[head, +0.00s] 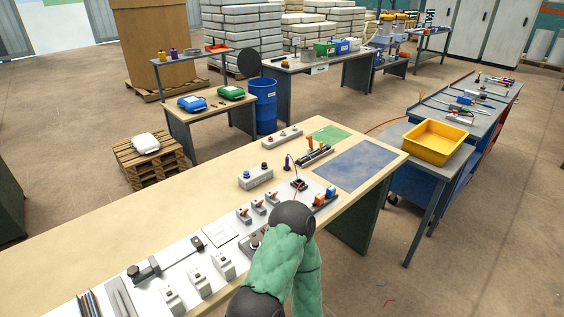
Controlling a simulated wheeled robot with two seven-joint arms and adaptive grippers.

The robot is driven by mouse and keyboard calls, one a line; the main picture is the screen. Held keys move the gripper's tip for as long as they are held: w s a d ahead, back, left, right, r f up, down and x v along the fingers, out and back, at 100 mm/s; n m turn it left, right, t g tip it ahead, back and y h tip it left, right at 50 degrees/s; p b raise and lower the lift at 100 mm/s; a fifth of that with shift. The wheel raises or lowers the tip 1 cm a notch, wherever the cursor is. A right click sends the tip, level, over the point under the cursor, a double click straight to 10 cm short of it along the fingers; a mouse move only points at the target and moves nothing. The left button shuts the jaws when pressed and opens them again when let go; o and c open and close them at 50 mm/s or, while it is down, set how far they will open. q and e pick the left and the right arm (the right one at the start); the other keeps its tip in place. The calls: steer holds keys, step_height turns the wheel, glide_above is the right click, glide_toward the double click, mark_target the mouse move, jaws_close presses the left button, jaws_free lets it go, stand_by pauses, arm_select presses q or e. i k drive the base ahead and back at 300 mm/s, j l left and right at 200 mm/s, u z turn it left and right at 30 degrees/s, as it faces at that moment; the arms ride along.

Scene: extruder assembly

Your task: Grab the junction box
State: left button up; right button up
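I cannot tell for certain which part is the junction box. A grey box with buttons on top (255,177) sits on the long wooden bench. A small dark unit (298,184) with a thin wire rising from it is to its right. Several white boxes, one of them here (223,265), stand on the white panel at the near edge. One arm of mine, in a green sleeve with dark joints, rises from the bottom over the near edge and hides part of the panel.
The bench (130,225) also bears a blue mat (355,165), a green mat (328,134) and a second grey button box (282,137). A yellow tray (435,141) stands on the side table at right. The bench's left rear is bare.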

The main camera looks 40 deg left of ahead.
mark_target(258, 175)
steer(key=i, duration=0.95)
steer(key=i+l+u, duration=0.1)
steer(key=i, duration=0.85)
steer(key=u, duration=0.45)
steer(key=i+u, duration=0.15)
steer(key=u, duration=0.3)
steer(key=l+u, duration=0.1)
steer(key=u, duration=0.35)
steer(key=i+l+u, duration=0.1)
steer(key=u, duration=0.4)
